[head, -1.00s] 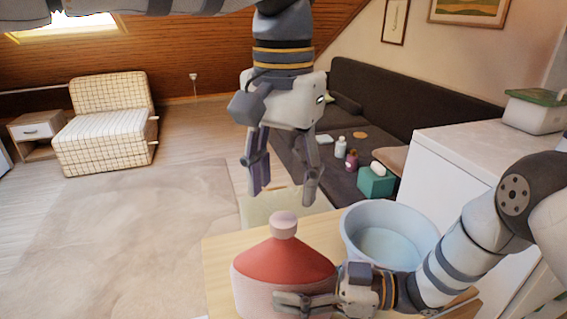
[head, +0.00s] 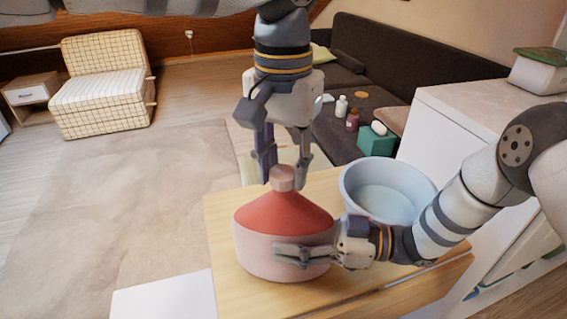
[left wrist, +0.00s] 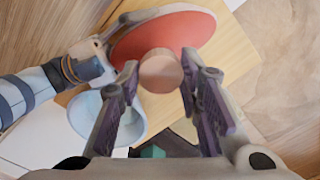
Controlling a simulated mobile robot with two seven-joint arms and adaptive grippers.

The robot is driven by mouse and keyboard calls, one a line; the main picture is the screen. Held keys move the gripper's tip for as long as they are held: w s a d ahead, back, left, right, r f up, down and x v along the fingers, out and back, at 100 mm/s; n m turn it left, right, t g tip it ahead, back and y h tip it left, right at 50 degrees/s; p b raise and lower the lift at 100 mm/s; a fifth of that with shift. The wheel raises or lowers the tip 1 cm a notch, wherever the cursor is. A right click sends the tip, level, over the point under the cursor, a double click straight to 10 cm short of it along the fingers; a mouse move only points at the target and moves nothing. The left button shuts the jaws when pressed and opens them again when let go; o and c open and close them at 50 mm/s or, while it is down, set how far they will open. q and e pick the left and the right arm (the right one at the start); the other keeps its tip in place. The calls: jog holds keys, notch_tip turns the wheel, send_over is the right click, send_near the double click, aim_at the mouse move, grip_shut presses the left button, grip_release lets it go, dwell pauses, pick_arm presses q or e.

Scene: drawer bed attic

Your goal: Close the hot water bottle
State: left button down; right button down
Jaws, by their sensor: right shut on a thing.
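The hot water bottle (head: 285,222), with a red sloping top and a pale pink body, stands upright on the wooden table. A pink round cap (head: 283,177) sits at its neck; whether it is screwed on cannot be seen. My left gripper (head: 283,184) points down from above, its fingers open on either side of the cap. In the left wrist view the cap (left wrist: 161,71) lies between the fingertips, with narrow gaps. My right gripper (head: 287,253) is shut on the bottle's body from the front right.
A light blue basin (head: 390,195) stands on the wooden table (head: 232,275), right of the bottle and close to my right arm. A white cabinet (head: 455,125) is at the right. Small bottles and a green box (head: 377,141) are on the dark sofa behind.

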pick_arm(q)
jog(key=m, duration=0.5)
jog(key=c, duration=1.1)
grip_release()
pick_arm(e)
jog(key=shift+c, duration=2.2)
grip_release()
pick_arm(q)
notch_tip(320, 180, up, 12)
